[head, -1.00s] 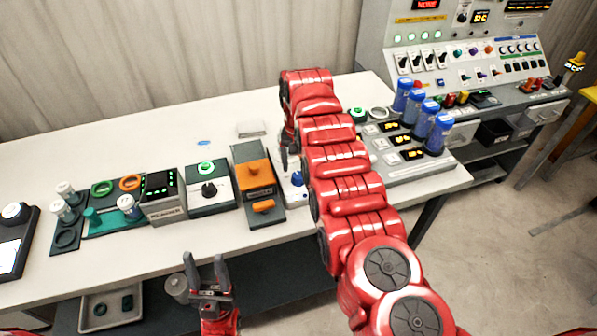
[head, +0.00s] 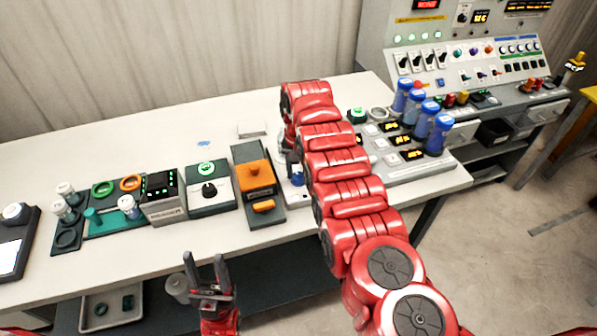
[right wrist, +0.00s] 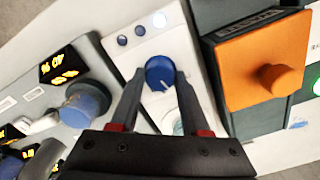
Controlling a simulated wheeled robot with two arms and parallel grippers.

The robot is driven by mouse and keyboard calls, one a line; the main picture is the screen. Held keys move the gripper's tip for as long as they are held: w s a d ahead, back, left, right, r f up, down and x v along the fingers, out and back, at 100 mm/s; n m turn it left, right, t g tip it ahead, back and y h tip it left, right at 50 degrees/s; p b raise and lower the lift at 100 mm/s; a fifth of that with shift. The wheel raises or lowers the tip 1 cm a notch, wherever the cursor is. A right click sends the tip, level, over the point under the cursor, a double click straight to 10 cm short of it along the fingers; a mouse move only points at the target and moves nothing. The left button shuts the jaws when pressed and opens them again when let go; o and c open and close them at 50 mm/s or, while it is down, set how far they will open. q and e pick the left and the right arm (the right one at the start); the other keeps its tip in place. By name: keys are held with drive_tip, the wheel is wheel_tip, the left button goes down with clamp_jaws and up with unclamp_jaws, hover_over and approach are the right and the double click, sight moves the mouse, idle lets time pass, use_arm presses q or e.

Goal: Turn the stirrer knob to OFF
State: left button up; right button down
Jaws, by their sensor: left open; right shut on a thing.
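A round blue knob (right wrist: 159,72) with a white pointer line sits on a white unit (right wrist: 168,45). In the right wrist view my right gripper (right wrist: 159,80) is shut on this knob, with one finger at each side. The pointer line slants toward the lower right of that view. In the head view the knob (head: 297,179) shows only in part beside my right arm, which hides much of the unit. My left gripper (head: 207,262) is open and empty, in front of the table's front edge.
An orange-topped box (head: 257,180) stands just left of the white unit. A panel with a black knob (head: 209,190) is further left. Blue-capped jars (head: 440,132) stand to the right. The back left of the table (head: 110,150) is clear.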

drive_tip(key=shift+n, duration=0.6)
drive_tip(key=shift+f+n, duration=0.15)
drive_tip(key=shift+n, duration=0.55)
drive_tip(key=shift+n+b, duration=0.7)
drive_tip(key=shift+n, duration=0.2)
drive_tip(key=shift+n+b, duration=0.5)
drive_tip(key=shift+n, duration=0.3)
drive_tip(key=shift+c, duration=1.9)
unclamp_jaws()
